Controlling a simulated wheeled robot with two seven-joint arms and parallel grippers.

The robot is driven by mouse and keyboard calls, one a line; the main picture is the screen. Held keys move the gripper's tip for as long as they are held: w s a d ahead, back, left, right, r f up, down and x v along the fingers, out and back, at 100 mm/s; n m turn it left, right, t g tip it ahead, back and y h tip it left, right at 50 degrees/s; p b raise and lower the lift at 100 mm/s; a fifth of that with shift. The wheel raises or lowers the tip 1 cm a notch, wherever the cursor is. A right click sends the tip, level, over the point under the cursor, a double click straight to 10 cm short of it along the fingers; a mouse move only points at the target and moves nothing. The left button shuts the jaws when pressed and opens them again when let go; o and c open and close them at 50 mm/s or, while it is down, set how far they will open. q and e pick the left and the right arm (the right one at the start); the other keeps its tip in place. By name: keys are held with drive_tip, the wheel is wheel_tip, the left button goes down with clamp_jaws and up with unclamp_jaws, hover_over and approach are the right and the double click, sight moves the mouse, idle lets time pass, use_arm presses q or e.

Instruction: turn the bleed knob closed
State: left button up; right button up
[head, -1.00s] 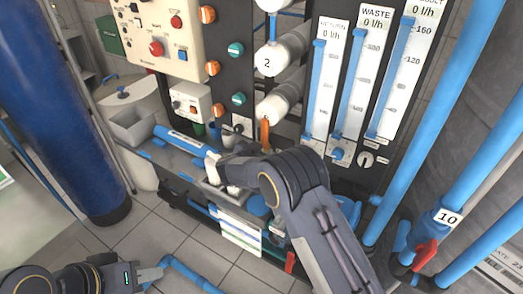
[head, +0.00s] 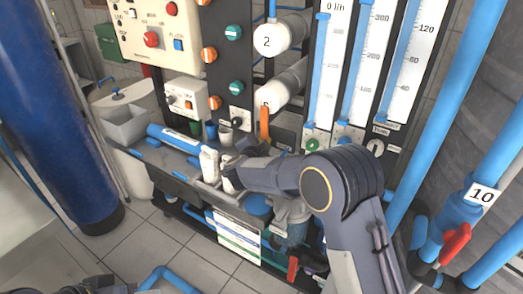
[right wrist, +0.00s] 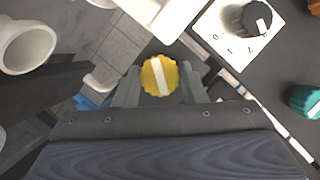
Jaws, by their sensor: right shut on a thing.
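A round yellow knob with a ribbed edge and a white bar across its face (right wrist: 160,76) sits between the two grey fingers of my right gripper (right wrist: 159,88) in the right wrist view. The fingers are shut on its sides, and the white bar lies tilted. No label shows on it, so I cannot read whether it is the bleed knob. In the head view my right gripper (head: 232,170) is at the tray edge below the panel, and the knob is hidden there. Only a sliver of my left gripper (head: 128,288) shows at the bottom edge; its fingers cannot be made out.
A black knob on a white plate (right wrist: 262,24) and a teal knob (right wrist: 305,101) are near the right gripper. An orange lever (head: 264,122) hangs above my right wrist. Flow meters (head: 325,75) stand behind my right arm. A blue pipe with a red handle (head: 455,243) is at right.

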idle(0.3)
drive_tip(key=o, duration=1)
drive_tip(key=shift+v, duration=3.95)
